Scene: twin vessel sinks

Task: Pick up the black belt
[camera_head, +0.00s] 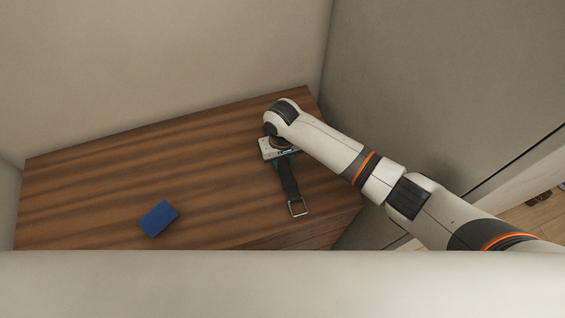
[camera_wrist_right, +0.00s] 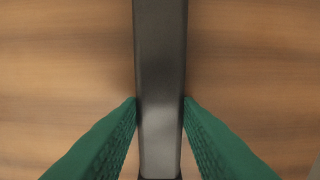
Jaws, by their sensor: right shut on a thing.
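The black belt (camera_head: 289,186) lies on the wooden surface in the head view, with its square metal buckle toward the bottom of the picture. Its other end is hidden under my right gripper (camera_head: 284,160). In the right wrist view the belt (camera_wrist_right: 160,60) runs down the middle as a dark strip. The green fingers of my right gripper (camera_wrist_right: 160,115) touch it on both sides and are shut on it. I cannot tell whether the belt is lifted off the surface. My left gripper is not in view.
A blue box-shaped object (camera_head: 158,218) lies on the wooden surface (camera_head: 120,180) to the left of the belt. Pale walls stand behind and to the right. A pale edge (camera_head: 250,285) crosses the front. The surface between is clear.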

